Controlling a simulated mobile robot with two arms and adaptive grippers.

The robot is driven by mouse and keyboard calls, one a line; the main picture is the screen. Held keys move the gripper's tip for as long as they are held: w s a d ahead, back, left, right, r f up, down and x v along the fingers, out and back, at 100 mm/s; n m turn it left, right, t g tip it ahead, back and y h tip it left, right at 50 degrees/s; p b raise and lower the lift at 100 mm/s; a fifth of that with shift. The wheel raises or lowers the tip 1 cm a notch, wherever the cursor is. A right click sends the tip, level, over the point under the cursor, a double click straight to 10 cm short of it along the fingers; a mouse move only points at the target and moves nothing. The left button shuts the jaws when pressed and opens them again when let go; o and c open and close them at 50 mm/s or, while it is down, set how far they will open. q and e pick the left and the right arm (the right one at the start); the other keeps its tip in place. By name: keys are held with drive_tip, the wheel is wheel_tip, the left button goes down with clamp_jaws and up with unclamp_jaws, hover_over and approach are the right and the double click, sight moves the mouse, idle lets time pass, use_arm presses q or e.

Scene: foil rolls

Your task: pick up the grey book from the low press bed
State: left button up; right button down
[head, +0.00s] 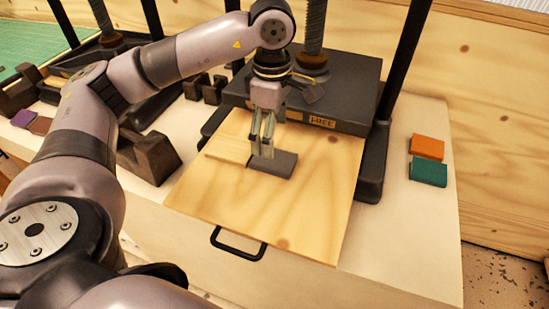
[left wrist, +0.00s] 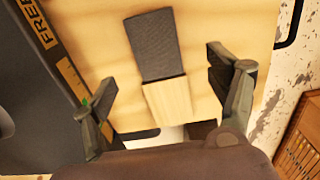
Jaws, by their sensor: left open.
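The grey book (head: 282,166) lies flat on the pale wooden press bed (head: 270,220). In the left wrist view the book (left wrist: 153,45) is dark grey with a pale wooden block (left wrist: 169,100) at its near end. In the head view that block (head: 228,148) lies to the left of the book. My left gripper (head: 262,150) points down at the book and hides part of it. In the left wrist view the left gripper (left wrist: 160,82) is open, its fingers on either side of the book's near end and the block, apart from both. My right gripper is not in view.
The dark press plate (head: 345,90) with a label stands behind the bed, with a screw and posts. A black handle (head: 238,246) is at the bed's front. An orange book (head: 427,146) and a green book (head: 428,171) lie at right. Dark blocks (head: 150,158) stand left.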

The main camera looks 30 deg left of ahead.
sight(274, 159)
use_arm(q)
wheel_tip(274, 159, down, 2)
drive_tip(key=shift+f, duration=0.1)
drive_tip(key=f, duration=0.1)
drive_tip(key=f+p, duration=0.1)
drive_tip(key=f, duration=0.1)
drive_tip(key=f+p, duration=0.1)
drive_tip(key=shift+w+f, duration=0.2)
drive_tip(key=shift+w, duration=0.1)
drive_tip(key=shift+f, duration=0.6)
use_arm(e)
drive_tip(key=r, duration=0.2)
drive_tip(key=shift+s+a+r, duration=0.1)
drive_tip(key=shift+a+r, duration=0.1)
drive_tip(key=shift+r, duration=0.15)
use_arm(q)
drive_tip(key=shift+c, duration=0.6)
drive_tip(key=c, duration=0.9)
drive_tip(key=shift+c, duration=1.3)
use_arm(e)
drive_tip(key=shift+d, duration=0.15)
use_arm(q)
drive_tip(key=shift+r, duration=0.1)
